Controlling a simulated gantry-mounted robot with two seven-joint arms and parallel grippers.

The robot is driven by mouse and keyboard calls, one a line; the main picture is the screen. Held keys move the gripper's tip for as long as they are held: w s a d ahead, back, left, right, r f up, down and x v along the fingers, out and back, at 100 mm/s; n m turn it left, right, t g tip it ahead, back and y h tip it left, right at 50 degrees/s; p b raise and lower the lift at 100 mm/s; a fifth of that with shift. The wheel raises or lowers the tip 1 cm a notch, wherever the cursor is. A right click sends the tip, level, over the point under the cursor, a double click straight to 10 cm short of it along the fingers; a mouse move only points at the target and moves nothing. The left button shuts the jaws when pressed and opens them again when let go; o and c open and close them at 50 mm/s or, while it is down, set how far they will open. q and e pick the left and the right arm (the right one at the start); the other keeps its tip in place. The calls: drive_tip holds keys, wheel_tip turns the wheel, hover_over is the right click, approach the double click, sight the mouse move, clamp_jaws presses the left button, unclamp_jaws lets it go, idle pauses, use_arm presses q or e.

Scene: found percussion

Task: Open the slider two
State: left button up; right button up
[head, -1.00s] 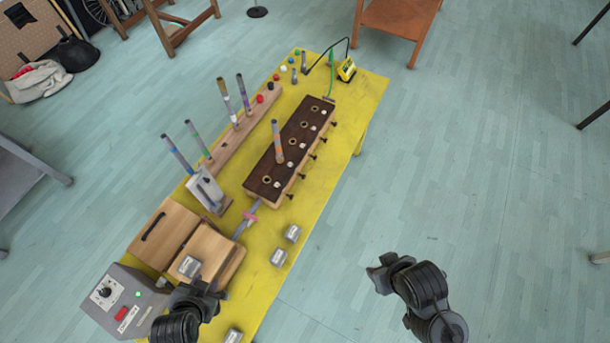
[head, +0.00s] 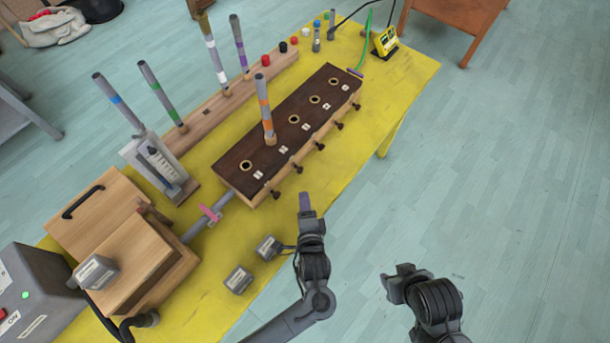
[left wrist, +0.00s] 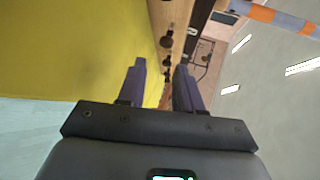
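A long dark-topped wooden box (head: 288,130) lies on the yellow table, with round holes and small white labels on top. A row of black slider knobs (head: 298,169) sticks out of its near-right side; I cannot read which is slider two. My left gripper (head: 305,203) is just to the right of the knobs nearest the box's lower end. In the left wrist view, its two purple fingers (left wrist: 160,66) are apart, with nothing held; a black knob (left wrist: 167,42) shows beyond them. My right gripper (head: 402,276) hangs off the table's right side, its fingers unclear.
The yellow table (head: 330,190) has clear room right of the box. A striped tube (head: 264,105) stands upright in the box. Small grey blocks (head: 268,247) lie by my left arm. A wooden box with a handle (head: 102,220) and a grey control box (head: 35,290) stand lower left.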

sight(301, 172)
use_arm(q)
drive_tip(key=shift+w+f+t+b, duration=0.15)
drive_tip(key=shift+w+t+b, duration=0.15)
drive_tip(key=shift+w+b, duration=0.4)
drive_tip(key=shift+w, duration=0.45)
drive_tip(key=b+x, duration=0.3)
drive_tip(key=x, duration=0.7)
drive_tip(key=shift+w, duration=0.25)
use_arm(e)
wheel_tip(301, 172, down, 6)
drive_tip(key=shift+s+r, duration=0.1)
drive_tip(key=shift+a, duration=0.1)
use_arm(q)
clamp_jaws()
use_arm(e)
drive_tip(key=shift+a, duration=0.1)
